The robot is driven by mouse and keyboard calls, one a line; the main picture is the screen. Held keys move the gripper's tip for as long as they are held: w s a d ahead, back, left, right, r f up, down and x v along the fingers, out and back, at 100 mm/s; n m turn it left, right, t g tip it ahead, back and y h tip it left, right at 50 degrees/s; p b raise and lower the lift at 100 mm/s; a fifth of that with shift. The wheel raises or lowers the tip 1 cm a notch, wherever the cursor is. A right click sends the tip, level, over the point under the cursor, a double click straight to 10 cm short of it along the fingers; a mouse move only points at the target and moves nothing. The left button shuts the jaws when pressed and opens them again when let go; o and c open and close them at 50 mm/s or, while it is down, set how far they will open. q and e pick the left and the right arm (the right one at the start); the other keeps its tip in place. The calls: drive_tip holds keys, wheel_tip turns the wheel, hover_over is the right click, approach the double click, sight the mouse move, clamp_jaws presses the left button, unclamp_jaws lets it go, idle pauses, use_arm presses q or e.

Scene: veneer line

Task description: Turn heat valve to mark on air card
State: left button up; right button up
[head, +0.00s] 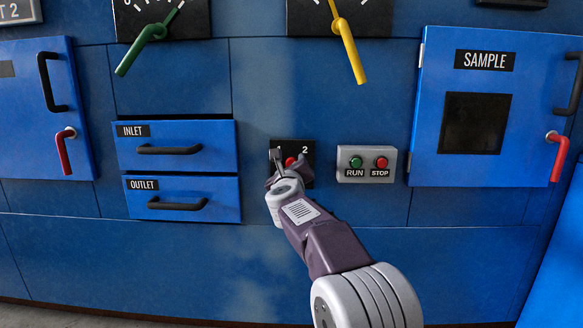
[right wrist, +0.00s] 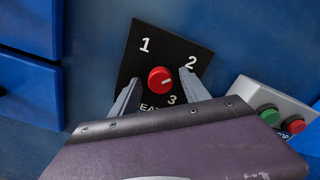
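The heat valve is a red round knob (right wrist: 160,80) on a black plate (right wrist: 146,52) marked 1, 2 and 3, with a partly hidden label below. A pale pointer line on the knob points right, between 2 and 3. In the head view the knob (head: 291,161) is partly covered by my right gripper (head: 281,160). In the right wrist view the right gripper (right wrist: 158,82) is open, with one finger on each side of the knob and gaps between. My left gripper is out of view. No air card is recognisable in either view.
A grey box (head: 367,164) with green RUN and red STOP buttons sits right of the plate. INLET (head: 212,144) and OUTLET (head: 222,196) drawers are left. A green lever (head: 143,50) and yellow lever (head: 348,50) hang above. A SAMPLE door (head: 430,125) is at right.

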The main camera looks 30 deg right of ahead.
drive_tip(key=shift+s, duration=0.1)
drive_tip(key=v, duration=0.9)
drive_tip(key=shift+p, duration=0.4)
